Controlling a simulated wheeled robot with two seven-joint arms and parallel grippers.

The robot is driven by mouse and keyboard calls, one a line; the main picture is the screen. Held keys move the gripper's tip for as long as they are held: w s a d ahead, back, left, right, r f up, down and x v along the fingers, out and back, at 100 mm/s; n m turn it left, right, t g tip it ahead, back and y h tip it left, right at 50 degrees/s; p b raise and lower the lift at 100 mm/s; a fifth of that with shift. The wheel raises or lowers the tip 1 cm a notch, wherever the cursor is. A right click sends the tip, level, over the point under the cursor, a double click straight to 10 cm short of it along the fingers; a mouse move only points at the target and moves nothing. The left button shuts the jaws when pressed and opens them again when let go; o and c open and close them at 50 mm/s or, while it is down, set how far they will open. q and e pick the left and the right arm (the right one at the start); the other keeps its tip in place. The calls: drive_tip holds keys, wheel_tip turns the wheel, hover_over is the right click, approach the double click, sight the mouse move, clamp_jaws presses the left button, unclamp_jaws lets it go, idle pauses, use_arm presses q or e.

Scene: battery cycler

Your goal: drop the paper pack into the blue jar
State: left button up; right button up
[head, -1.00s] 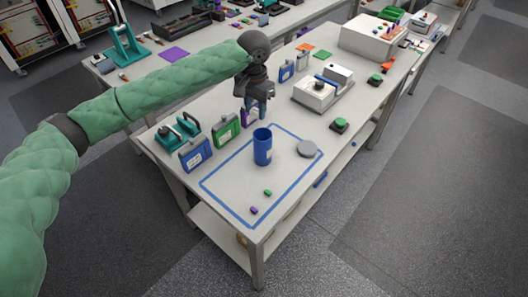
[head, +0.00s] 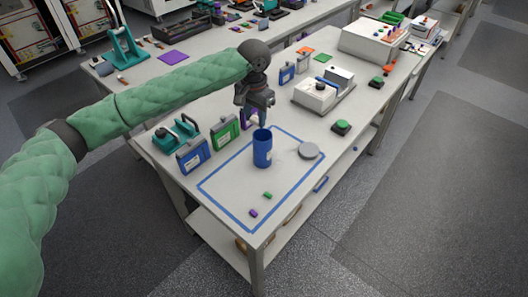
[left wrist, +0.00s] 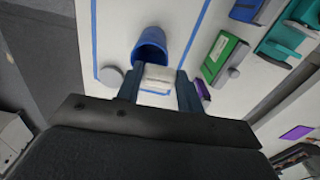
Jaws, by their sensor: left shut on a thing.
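The blue jar (head: 262,148) stands upright and open inside the blue outline on the bench. It also shows in the left wrist view (left wrist: 151,45), just beyond my fingertips. My left gripper (head: 262,121) is above the jar's rim in the head view, close to it. In the left wrist view the gripper (left wrist: 158,82) is shut on a small white paper pack (left wrist: 158,78) with a blue stripe. The pack is between the fingers, near the jar's mouth. Whether it overlaps the opening is hard to tell. My right gripper is not in view.
A grey round lid (head: 308,150) lies right of the jar. Small green (head: 267,195) and purple (head: 253,213) pieces lie in front. A green box (head: 224,132), a blue box (head: 194,155) and a purple item stand at the left and behind. The outlined area is mostly clear.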

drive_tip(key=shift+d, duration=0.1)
use_arm(q)
drive_tip(key=o, duration=1)
drive_tip(key=shift+r, duration=0.1)
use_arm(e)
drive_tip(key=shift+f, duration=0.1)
use_arm(q)
drive_tip(key=shift+r+b, duration=0.3)
wheel_tip(320, 180, up, 6)
drive_tip(key=shift+f+b, duration=0.25)
drive_tip(key=shift+b, duration=0.8)
drive_tip(key=shift+r, duration=0.75)
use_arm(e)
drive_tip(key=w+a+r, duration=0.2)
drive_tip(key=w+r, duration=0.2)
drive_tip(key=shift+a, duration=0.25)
